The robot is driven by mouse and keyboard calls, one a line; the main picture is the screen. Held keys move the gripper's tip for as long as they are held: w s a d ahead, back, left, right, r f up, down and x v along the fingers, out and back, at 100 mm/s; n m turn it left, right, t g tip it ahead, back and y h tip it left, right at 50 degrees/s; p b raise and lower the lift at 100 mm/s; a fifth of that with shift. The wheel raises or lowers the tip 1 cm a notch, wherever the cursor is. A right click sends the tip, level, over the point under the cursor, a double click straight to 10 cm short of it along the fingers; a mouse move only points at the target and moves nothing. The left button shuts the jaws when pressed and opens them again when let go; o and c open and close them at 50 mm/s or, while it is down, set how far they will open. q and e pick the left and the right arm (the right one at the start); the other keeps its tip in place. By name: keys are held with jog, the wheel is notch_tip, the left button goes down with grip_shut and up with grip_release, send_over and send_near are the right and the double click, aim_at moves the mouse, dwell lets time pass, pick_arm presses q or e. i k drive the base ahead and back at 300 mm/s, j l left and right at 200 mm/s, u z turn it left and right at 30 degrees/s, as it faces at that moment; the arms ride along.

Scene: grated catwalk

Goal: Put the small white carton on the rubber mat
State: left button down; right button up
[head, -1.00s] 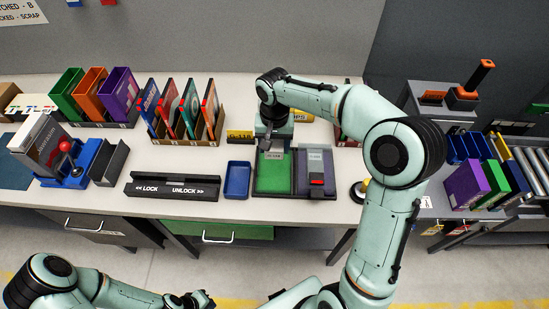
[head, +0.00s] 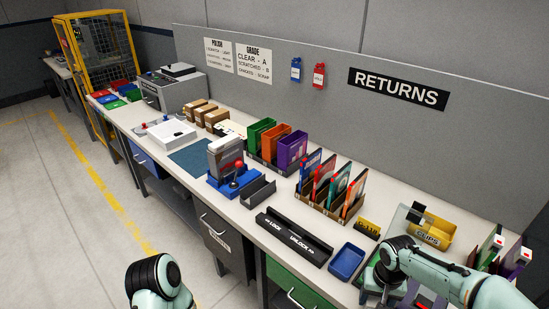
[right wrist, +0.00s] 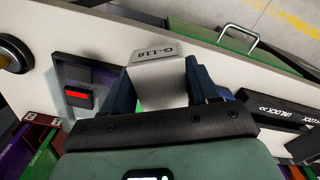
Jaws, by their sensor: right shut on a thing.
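A small white carton (right wrist: 155,72) marked G-118 sits between the two dark fingers of my right gripper (right wrist: 162,82) in the right wrist view. The gripper is shut on it. Green shows just beyond the carton, and I cannot tell whether the carton is touching it. In the head view my right wrist covers the carton. A flat dark teal mat (head: 190,160) lies on the bench left of centre, bare on top, behind the grey device with the red-knobbed lever. My left arm shows at the bottom left, but its gripper is out of view.
A blue tray (head: 346,262) and a black LOCK/UNLOCK bar (head: 293,240) lie left of my right wrist. A red-knobbed device (head: 230,172), file racks (head: 330,190), colored bins (head: 277,145) and a yellow CLIPS bin (head: 428,232) crowd the bench. A white box (head: 172,134) stands beyond the mat.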

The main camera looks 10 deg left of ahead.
aim_at(201, 156)
jog(key=i+j, duration=0.1)
jog(key=j, duration=0.35)
jog(key=i+j, duration=0.15)
jog(key=j, duration=0.3)
jog(key=i+j, duration=0.1)
jog(key=j, duration=0.3)
jog(key=i+j, duration=0.15)
jog(key=j, duration=0.3)
jog(key=i+j, duration=0.1)
jog(key=j, duration=0.35)
jog(key=i+j, duration=0.15)
jog(key=j, duration=0.2)
jog(key=i+j, duration=0.2)
jog(key=j, duration=0.15)
jog(key=i+j, duration=0.15)
jog(key=j, duration=0.2)
jog(key=i+j, duration=0.15)
jog(key=j, duration=0.25)
jog(key=i+j, duration=0.2)
jog(key=j, duration=0.15)
